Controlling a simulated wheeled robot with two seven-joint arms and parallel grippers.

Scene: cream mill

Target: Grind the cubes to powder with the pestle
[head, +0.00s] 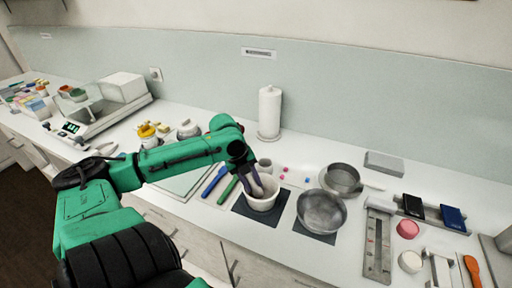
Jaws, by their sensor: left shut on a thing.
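A white mortar (263,201) stands on a dark square mat (242,207) near the front of the counter. My left gripper (252,178) comes down into the mortar's mouth from the upper left and is shut on the pestle. Little of the pestle can be told apart from the dark fingers, and its lower end is hidden inside the mortar. What lies in the mortar cannot be seen. A few tiny pink and blue pieces (283,177) lie on the white surface just behind and right of the mortar. My right gripper is not in view.
A metal bowl (321,211) sits on a second dark mat, right of the mortar, with a sieve-like pan (342,178) behind it. A small cup (265,165) and a paper roll (269,112) stand behind. Green (228,190) and blue (214,182) tools lie left.

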